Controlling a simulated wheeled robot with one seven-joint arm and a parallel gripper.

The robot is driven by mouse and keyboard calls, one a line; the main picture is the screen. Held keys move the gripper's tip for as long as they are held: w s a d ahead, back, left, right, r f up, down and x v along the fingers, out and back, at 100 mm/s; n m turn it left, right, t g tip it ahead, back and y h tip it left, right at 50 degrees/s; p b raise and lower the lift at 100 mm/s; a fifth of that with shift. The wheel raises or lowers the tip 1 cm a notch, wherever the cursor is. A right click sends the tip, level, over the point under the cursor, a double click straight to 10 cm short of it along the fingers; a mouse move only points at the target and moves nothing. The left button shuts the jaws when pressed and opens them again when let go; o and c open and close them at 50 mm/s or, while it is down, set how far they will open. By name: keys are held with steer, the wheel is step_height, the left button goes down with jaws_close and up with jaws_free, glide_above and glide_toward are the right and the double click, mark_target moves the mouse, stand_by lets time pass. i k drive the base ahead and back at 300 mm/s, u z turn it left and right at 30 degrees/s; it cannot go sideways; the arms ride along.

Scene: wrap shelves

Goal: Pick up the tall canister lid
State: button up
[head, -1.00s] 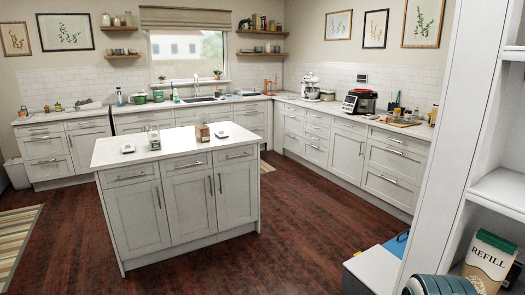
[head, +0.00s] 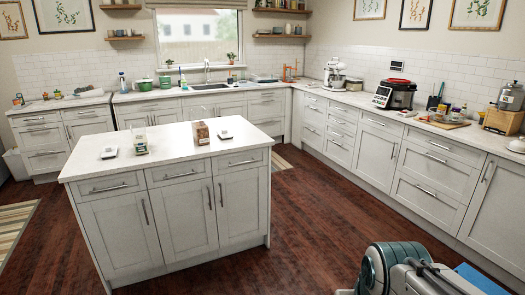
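I cannot pick out the tall canister lid for certain. On the white island (head: 172,160) stand a clear jar-like container with a greenish base (head: 141,146) and a brown box-like container (head: 200,133), too small to read. Two small flat white items lie there too, one at the left (head: 109,152) and one at the right (head: 225,135). My arm's teal and grey links show at the bottom right, over the floor and apart from the island. My gripper's fingers are not visible.
The right counter (head: 340,105) bears a white stand mixer (head: 334,75), a red and black cooker (head: 394,95), a cutting board (head: 443,123) and a metal pot-like vessel (head: 510,97). Open wooden floor (head: 310,215) lies between island and right counter. A striped rug (head: 15,230) is at the left.

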mark_target(229, 136)
steer(key=u, duration=0.25)
steer(key=i, duration=1.65)
steer(key=u, duration=0.3)
steer(key=i, duration=2.25)
